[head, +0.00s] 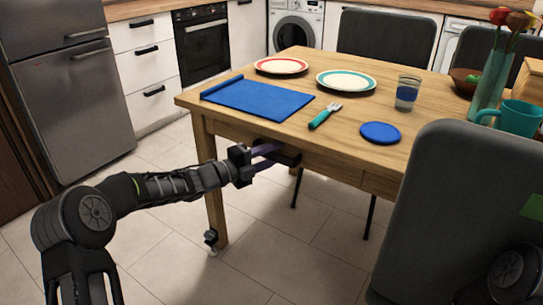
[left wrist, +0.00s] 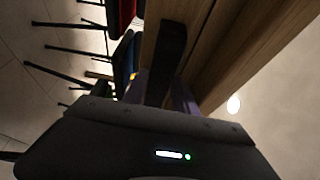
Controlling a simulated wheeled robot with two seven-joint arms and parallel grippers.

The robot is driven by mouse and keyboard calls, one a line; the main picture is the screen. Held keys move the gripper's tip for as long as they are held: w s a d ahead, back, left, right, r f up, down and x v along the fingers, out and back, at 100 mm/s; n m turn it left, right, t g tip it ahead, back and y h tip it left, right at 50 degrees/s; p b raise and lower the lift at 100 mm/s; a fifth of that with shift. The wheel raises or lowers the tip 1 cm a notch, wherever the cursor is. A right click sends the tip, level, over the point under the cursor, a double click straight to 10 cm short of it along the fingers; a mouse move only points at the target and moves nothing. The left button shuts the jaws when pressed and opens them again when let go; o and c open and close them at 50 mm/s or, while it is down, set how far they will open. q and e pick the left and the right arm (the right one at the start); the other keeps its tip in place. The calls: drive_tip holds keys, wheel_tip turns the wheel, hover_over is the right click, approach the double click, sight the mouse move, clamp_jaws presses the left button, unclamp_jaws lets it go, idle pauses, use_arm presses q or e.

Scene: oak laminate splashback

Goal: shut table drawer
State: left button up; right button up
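The wooden table (head: 225,130) stands in the middle of the head view, with its front side facing me. The drawer front (head: 335,172) appears to lie in that side, below the tabletop edge. I cannot tell how far it stands out, as my gripper covers part of it. My left gripper (head: 276,156) is at the front side, just under the tabletop, with a dark piece and a purple strip at its tip. My right gripper is out of view.
On the table are a blue mat (head: 258,99), two plates, a glass (head: 407,93), a teal-handled utensil (head: 324,116), a blue disc (head: 380,132) and a teal mug (head: 520,115). A grey chair (head: 440,215) blocks the right front. Floor at left is clear.

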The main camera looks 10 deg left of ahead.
use_arm(q)
drive_tip(key=shift+o, duration=0.3)
drive_tip(key=shift+d+f, duration=0.15)
drive_tip(key=shift+s, duration=0.1)
drive_tip(key=p+v, duration=0.1)
drive_tip(key=v, duration=0.6)
drive_tip(key=shift+s+a+p, duration=0.25)
drive_tip(key=shift+a+p, duration=0.05)
drive_tip(key=shift+a, duration=0.05)
